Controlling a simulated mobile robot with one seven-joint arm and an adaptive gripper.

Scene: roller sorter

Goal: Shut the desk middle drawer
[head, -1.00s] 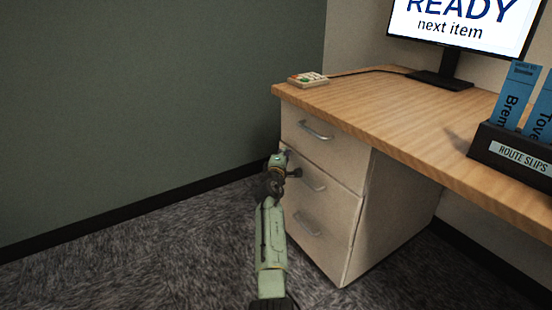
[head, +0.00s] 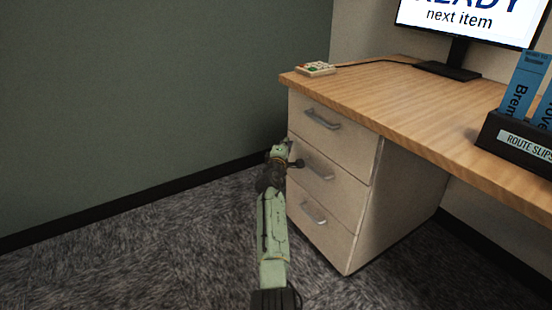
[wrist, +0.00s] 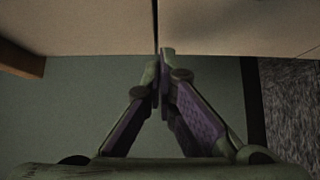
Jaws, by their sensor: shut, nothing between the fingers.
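The desk middle drawer (head: 328,174) is a pale front with a grey bar handle, between the top and bottom drawers in the head view. Its front looks about level with theirs; a small gap cannot be ruled out. My gripper (head: 287,151) is at the left edge of the drawer fronts, near the seam between top and middle drawers. In the wrist view my gripper (wrist: 161,62) is shut and empty, its tips at the edge of two pale fronts. The middle drawer (wrist: 230,25) is the right one there. Whether the tips touch it cannot be told.
The top drawer (head: 335,130) and bottom drawer (head: 318,220) look shut. The wooden desktop (head: 400,100) overhangs above, bearing a keypad (head: 316,69), a monitor (head: 470,25) and a route slips holder (head: 515,140). Carpet (head: 130,260) is clear to the left, before a green wall (head: 150,90).

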